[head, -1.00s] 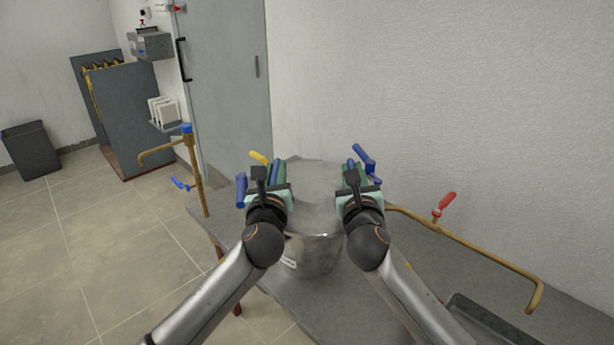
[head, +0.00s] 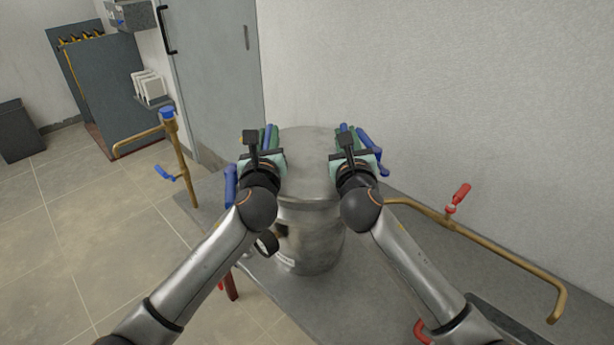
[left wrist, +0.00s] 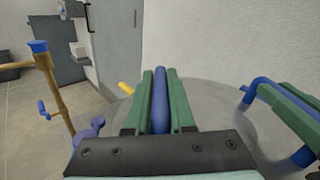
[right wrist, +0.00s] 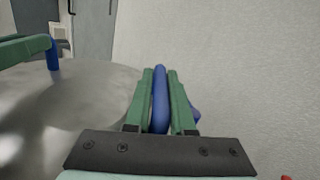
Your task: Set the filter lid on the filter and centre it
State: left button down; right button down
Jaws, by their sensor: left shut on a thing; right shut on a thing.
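The filter lid (head: 307,165) is a round grey steel cover with blue grips at its left and right. My left gripper (head: 265,138) is shut on the lid's left blue grip (left wrist: 161,100). My right gripper (head: 347,140) is shut on the right blue grip (right wrist: 160,100). The filter (head: 318,245) is a shiny steel cylinder upright on the table below the lid. The lid appears roughly over the filter. I cannot tell whether they touch or whether the lid is exactly centred, as the arms hide part of the rim.
The grey table (head: 395,265) carries a brass pipe with a red valve handle (head: 459,197) at the right. Another brass pipe (head: 182,165) with blue handles stands at the left. A textured wall (head: 430,90) rises behind. A dark tray edge shows at the lower right.

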pick_arm(q)
jog(key=shift+w+a, duration=0.1)
jog(key=shift+a, duration=0.05)
pick_arm(e)
jog(key=shift+d+f, duration=0.1)
jog(key=shift+f, duration=0.05)
